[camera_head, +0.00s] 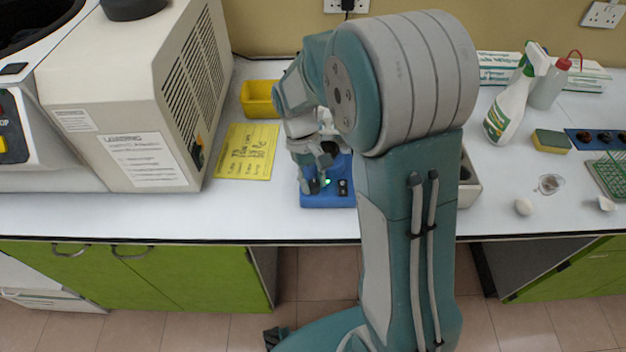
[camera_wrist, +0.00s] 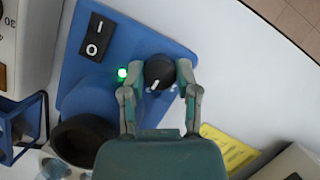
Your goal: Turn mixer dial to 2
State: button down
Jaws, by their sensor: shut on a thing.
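The mixer (camera_head: 319,199) is a small blue unit on the white bench, partly hidden behind my arm in the head view. In the wrist view its blue panel (camera_wrist: 75,68) carries a black rocker switch (camera_wrist: 97,37), a lit green light (camera_wrist: 122,73) and a black dial (camera_wrist: 159,71) with a white pointer mark. The pointer slants toward the lower left of that view. My gripper (camera_wrist: 158,88) has its two fingers on either side of the dial, shut on it. In the head view my gripper (camera_head: 319,182) is over the mixer. The dial's numbers cannot be read.
A large beige machine (camera_head: 130,95) stands left, with a yellow sheet (camera_head: 247,150) and yellow tray (camera_head: 258,98) beside it. A black cup holder (camera_wrist: 85,140) is close by the gripper.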

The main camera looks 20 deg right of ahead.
jog(key=shift+w, duration=0.1)
jog(key=c, duration=0.6)
grip_release()
jog(key=shift+a, duration=0.1)
jog(key=v, duration=1.2)
jog(key=s+r+t, duration=0.2)
jog(key=s+t, duration=0.1)
jog(key=s, duration=0.3)
jog(key=s+r+m+t, duration=0.1)
jog(key=s+t, duration=0.2)
jog(key=s, duration=0.3)
jog(key=s+d+r+m+t+y, duration=0.1)
jog(key=s+r+t, duration=0.1)
jog(key=s+t, duration=0.2)
jog(key=shift+s+r, duration=0.15)
jog(key=shift+s, duration=0.65)
jog(key=shift+s+r, duration=0.15)
jog(key=shift+s, duration=0.65)
